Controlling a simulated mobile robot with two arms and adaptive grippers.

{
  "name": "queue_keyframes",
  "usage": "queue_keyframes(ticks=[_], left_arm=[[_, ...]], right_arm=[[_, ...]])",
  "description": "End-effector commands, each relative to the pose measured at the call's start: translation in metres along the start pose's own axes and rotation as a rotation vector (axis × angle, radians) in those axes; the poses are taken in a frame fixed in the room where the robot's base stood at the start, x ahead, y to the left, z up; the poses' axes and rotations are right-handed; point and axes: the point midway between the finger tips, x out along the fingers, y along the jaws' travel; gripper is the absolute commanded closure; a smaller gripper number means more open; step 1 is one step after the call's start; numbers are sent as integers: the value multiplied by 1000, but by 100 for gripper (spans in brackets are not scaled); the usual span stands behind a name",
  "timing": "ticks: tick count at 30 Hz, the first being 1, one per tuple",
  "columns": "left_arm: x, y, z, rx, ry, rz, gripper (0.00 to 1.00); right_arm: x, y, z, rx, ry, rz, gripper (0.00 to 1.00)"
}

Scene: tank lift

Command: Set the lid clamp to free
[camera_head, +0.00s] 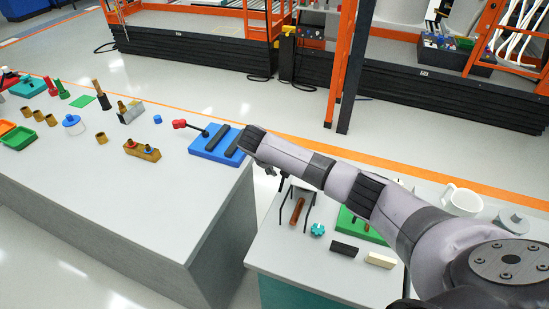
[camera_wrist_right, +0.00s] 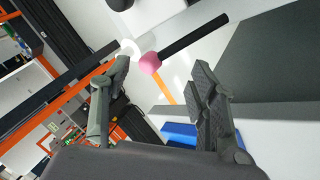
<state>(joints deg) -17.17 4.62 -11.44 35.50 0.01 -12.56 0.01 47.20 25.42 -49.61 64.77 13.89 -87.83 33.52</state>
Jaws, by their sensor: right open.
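A blue base with two black bars (camera_head: 215,143) lies at the right end of the long grey table. A black lever with a red knob (camera_head: 180,124) sticks out from its left side; this looks like the lid clamp. In the right wrist view a black rod with a pink-red knob (camera_wrist_right: 150,63) appears between the fingertips in the picture, with no contact visible. A blue piece (camera_wrist_right: 180,130) shows partly behind a finger. My right gripper (camera_wrist_right: 160,75) is open and empty. In the head view my right wrist covers the base's right edge. My left gripper is out of view.
Left along the table (camera_head: 90,180) stand brass cylinders, a brass block (camera_head: 142,150), a grey block (camera_head: 130,112) and green trays. A second table at the right holds a green board (camera_head: 350,222), a white mug (camera_head: 461,200) and small parts. A gap separates the tables.

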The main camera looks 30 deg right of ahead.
Motion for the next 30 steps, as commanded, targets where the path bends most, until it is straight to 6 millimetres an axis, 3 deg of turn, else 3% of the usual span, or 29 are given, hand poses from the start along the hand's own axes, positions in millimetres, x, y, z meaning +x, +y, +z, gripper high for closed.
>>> queue_keyframes(ticks=[6,12,18,30], left_arm=[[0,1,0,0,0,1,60],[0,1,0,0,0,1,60],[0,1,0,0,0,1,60],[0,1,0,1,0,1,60]], right_arm=[[-50,-2,-1,-1,2,-3,46],[-78,-2,0,-2,-1,-2,46],[-87,-1,0,-1,-3,-1,46],[-87,-1,0,-2,-3,-1,46]])
